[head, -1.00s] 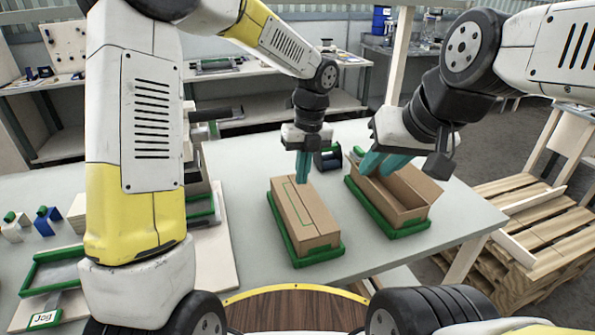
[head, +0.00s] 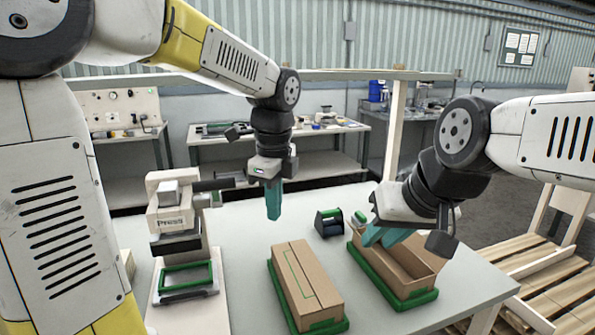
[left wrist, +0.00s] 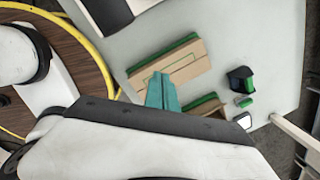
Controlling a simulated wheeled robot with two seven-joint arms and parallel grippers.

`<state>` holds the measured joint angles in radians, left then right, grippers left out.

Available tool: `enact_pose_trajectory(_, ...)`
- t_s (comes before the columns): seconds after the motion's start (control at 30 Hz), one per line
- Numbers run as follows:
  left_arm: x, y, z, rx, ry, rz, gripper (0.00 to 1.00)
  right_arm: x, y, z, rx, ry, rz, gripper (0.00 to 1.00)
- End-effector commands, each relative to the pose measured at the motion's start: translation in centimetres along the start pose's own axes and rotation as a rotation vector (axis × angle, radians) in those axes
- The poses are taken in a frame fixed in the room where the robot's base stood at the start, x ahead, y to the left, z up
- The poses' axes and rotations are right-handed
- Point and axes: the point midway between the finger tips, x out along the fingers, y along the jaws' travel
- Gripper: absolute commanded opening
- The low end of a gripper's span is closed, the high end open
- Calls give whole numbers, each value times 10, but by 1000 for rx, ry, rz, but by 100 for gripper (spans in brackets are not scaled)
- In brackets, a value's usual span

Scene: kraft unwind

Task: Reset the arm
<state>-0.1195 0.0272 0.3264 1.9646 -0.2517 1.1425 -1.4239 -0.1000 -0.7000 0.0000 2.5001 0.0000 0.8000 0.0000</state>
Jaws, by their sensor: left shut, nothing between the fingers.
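My left gripper (head: 273,203) points down with its teal fingers together and empty, above and behind the closed cardboard box (head: 305,280) in the head view. In the left wrist view its fingers (left wrist: 162,92) show in front of that closed box (left wrist: 180,66). The closed box sits in a green-edged tray (head: 283,297). My right gripper (head: 387,237) is at the left rim of an open-topped cardboard box (head: 412,264); its teal fingers partly overlap the box, and I cannot tell their gap or whether they touch it.
A press (head: 172,215) stands at the left of the table (head: 235,250). A dark dispenser (head: 329,223) with green parts stands behind the boxes. A wooden pallet (head: 560,285) lies beyond the right table edge. Workbenches line the back.

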Motion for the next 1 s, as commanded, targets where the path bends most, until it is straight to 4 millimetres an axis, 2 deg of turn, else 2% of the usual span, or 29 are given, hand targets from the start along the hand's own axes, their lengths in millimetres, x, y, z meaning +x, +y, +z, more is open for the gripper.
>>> enact_pose_trajectory(0.03, -8, 14, 8, -141, 1, -36, 0, 0, 0, 0, 0, 0, 0, 25)
enact_pose_trajectory(0.2, -21, 58, 25, -662, 62, -143, 0, 0, 0, 0, 0, 0, 0, 25)
enact_pose_trajectory(0.4, -28, 107, 38, -1265, 218, -247, 0, 0, 0, 0, 0, 0, 0, 25)
enact_pose_trajectory(0.53, -27, 131, 40, -1584, 345, -280, 0, 0, 0, 0, 0, 0, 0, 25)
enact_pose_trajectory(0.7, -24, 147, 41, -1827, 464, -289, 0, 0, 0, 0, 0, 0, 0, 25)
enact_pose_trajectory(1.0, -24, 150, 41, -1879, 490, -287, 0, 0, 0, 0, 0, 0, 0, 25)
